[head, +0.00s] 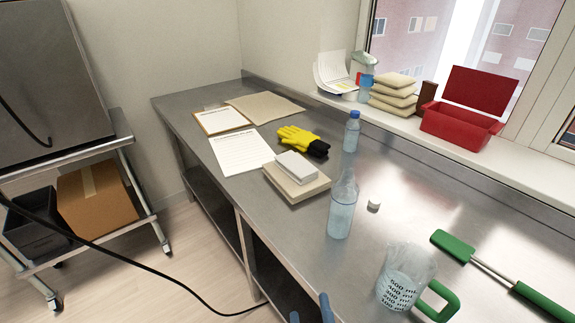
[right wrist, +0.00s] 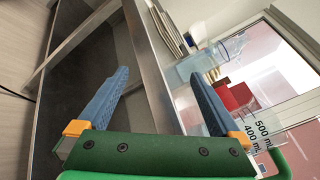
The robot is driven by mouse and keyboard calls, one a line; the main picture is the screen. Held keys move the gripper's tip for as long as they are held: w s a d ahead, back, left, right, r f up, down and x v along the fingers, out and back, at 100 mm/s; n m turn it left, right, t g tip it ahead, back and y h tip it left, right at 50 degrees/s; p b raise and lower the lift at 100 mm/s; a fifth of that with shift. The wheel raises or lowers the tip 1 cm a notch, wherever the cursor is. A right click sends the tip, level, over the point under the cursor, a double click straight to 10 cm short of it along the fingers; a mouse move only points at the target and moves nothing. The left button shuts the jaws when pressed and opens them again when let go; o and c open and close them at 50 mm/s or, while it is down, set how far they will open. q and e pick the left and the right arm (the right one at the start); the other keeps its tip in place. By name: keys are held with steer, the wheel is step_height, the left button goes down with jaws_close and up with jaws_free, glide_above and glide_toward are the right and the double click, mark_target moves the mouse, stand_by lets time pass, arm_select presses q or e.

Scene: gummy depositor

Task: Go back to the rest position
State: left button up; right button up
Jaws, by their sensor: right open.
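My right gripper (head: 310,312) shows only its two blue fingertips at the bottom edge of the head view, in front of the steel worktable (head: 205,128). In the right wrist view, the right gripper (right wrist: 158,74) has its blue fingers spread wide apart with nothing between them. The fingers are beside the table's front edge. My left gripper is not in view.
A measuring jug (head: 405,272) and a clear bottle (head: 342,212) stand on the table near the right gripper. A green-handled spatula (head: 490,266), white cap (head: 374,204), yellow gloves (head: 300,138) and papers lie farther off. A cart (head: 140,216) stands left; floor between is clear except a black cable.

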steer(key=s+d+f+n+g+y, duration=0.15)
steer(key=s+f+n+g, duration=0.25)
steer(key=f+n, duration=0.6)
steer(key=s+d+f+n+g+y, duration=0.15)
steer(key=s+f+n+g, duration=0.5)
steer(key=f, duration=0.65)
steer(key=s+d+f+n+g+h, duration=0.2)
steer(key=s+d+f+n, duration=0.3)
steer(key=s, duration=0.3)
steer(key=s+d+f+n+g+h, duration=0.2)
steer(key=s+d+f+n+g, duration=0.2)
steer(key=s+d+f+n, duration=0.1)
steer(key=s+d, duration=0.1)
steer(key=s, duration=0.1)
steer(key=shift+s+d+n+h, duration=0.25)
steer(key=shift+s+n+h, duration=0.05)
steer(key=shift+s+n, duration=0.05)
steer(key=shift+f, duration=0.1)
